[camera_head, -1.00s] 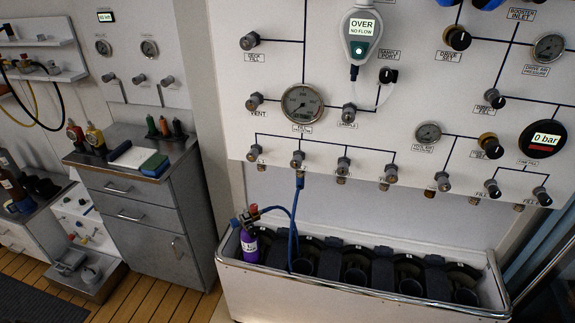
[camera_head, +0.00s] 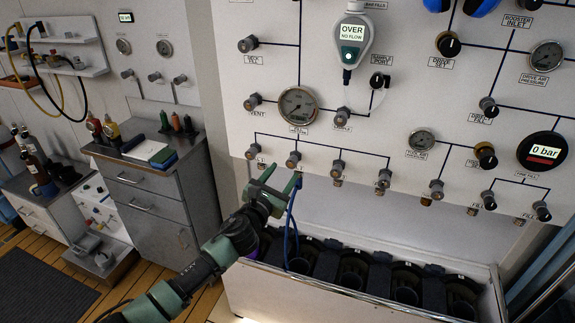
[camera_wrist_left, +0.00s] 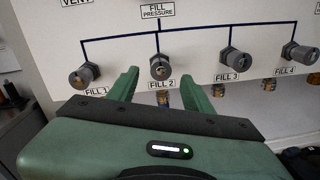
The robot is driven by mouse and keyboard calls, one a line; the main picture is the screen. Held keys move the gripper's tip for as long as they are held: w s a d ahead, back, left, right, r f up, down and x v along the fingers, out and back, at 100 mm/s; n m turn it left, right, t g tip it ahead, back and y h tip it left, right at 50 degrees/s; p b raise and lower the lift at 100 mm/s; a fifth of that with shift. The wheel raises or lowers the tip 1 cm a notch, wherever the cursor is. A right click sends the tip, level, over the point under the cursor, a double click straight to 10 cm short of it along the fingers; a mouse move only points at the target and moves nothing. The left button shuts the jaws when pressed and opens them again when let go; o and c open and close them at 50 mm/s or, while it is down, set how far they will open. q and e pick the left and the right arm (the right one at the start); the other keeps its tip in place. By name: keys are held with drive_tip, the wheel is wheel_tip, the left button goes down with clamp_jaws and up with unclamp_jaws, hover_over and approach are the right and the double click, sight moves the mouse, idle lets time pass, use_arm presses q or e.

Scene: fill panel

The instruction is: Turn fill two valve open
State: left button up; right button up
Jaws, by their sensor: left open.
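The fill 2 valve is a grey knob on the white panel, seen in the head view (camera_head: 293,159) and in the left wrist view (camera_wrist_left: 160,68) above its FILL 2 label. My left gripper (camera_head: 281,179) is open and empty, just below and in front of that knob. In the left wrist view my left gripper (camera_wrist_left: 160,82) has one green finger on each side of the fill 2 knob in the picture, with the tips near its height. I cannot tell whether the fingers reach around it. My right gripper is not in view.
The fill 1 knob (camera_wrist_left: 84,75) and fill 3 knob (camera_wrist_left: 235,63) flank it closely. A blue hose (camera_head: 288,236) hangs below fill 2 into a white trough (camera_head: 375,310) with black holders. The pressure gauge (camera_head: 298,105) is above. A grey cabinet (camera_head: 150,205) stands left.

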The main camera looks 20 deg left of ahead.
sight(291, 164)
use_arm(q)
drive_tip(key=w, duration=0.5)
drive_tip(key=shift+w+d, duration=0.3)
drive_tip(key=shift+w, duration=0.1)
drive_tip(key=shift+f, duration=0.1)
clamp_jaws()
